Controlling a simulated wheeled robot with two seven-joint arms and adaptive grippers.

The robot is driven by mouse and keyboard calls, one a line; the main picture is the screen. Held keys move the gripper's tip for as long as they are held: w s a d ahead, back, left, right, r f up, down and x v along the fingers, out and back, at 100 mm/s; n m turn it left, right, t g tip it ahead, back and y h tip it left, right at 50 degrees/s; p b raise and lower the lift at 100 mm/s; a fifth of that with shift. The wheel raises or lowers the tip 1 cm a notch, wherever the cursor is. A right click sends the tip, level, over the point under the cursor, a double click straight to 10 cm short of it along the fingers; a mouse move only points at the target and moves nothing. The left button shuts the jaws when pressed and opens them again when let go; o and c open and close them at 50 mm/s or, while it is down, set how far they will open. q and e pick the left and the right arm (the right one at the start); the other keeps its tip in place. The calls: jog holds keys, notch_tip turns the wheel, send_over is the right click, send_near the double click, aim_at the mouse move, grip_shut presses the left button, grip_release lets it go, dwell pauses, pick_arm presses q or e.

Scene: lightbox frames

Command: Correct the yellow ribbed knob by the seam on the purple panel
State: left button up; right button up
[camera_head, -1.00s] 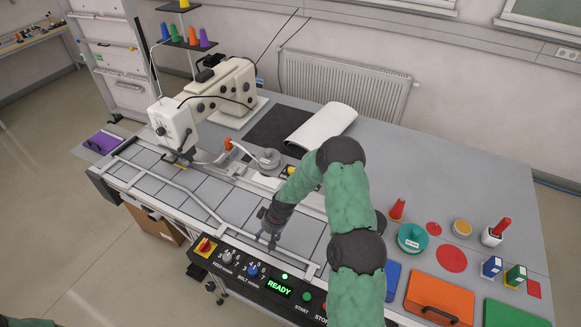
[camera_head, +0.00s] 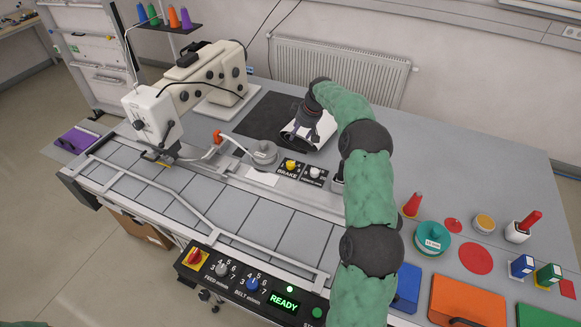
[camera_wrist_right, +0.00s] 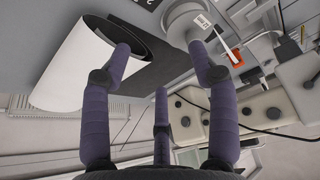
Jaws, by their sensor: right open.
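The yellow knob (camera_head: 291,165) stands on a small black panel (camera_head: 292,174) marked BRAKE, beside a white knob (camera_head: 315,172). Its ribs and setting are too small to read. I see no purple panel under it; a purple case (camera_head: 76,139) lies at the far left. My right gripper (camera_head: 298,137) is behind the yellow knob, over the white roll, apart from the knob. In the right wrist view its purple fingers (camera_wrist_right: 160,58) are spread, with nothing between them. The yellow knob does not show there. My left gripper is out of view.
The sewing machine (camera_head: 205,78) stands at the back left. A grey round spool (camera_head: 264,152) is left of the BRAKE panel. The white roll (camera_head: 322,130) lies behind it. The front console (camera_head: 245,285) reads READY. Cones, tins and boxes occupy the right side.

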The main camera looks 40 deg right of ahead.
jog(key=b, duration=0.9)
send_near(291, 163)
jog(key=x, duration=0.9)
jog(key=c, duration=1.1)
